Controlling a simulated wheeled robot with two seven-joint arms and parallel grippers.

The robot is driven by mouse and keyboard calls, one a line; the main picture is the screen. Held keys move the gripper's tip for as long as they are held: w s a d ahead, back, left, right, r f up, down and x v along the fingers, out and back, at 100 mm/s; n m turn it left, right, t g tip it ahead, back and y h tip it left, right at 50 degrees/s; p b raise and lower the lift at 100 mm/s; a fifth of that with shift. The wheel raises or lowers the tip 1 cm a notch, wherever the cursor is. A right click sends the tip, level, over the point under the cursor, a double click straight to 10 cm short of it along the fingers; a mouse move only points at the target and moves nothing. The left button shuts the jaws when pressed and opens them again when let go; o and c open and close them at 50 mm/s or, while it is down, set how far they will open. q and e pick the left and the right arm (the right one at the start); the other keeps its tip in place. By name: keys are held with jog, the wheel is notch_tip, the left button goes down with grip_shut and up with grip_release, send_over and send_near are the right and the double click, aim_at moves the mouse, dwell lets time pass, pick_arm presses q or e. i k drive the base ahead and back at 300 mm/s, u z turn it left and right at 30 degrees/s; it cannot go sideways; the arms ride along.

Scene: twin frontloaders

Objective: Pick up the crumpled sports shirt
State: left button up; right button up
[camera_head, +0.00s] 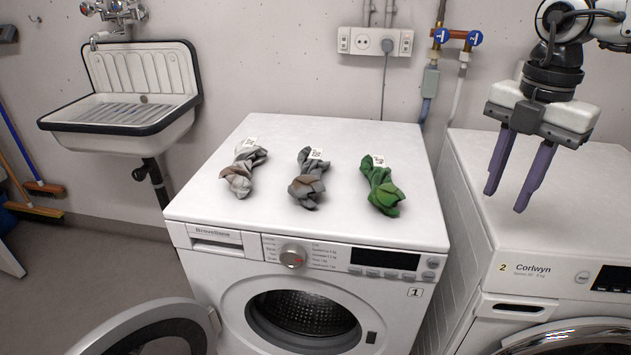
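Three crumpled cloth items lie in a row on top of the left washing machine (300,229). They are a pale grey one with a brownish patch (241,172), a dark grey one (307,187) and a green one (382,191). Each has a small white tag at its far end, with print too small to read. I cannot tell which is the sports shirt. My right gripper (506,199) points down above the right washing machine, to the right of the green cloth and apart from it. Its two purple fingers are apart with nothing between them. My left gripper is out of view.
The left machine's round door (150,330) stands open at the front, its drum (303,312) showing. The right machine (590,225) stands beside it, its top clear. A sink (128,100) hangs at the back left. Pipes and sockets (375,41) are on the wall behind.

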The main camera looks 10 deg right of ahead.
aim_at(384, 195)
jog(key=u, duration=3)
jog(key=k, duration=1.75)
jog(key=z, duration=1.25)
jog(key=i, duration=0.55)
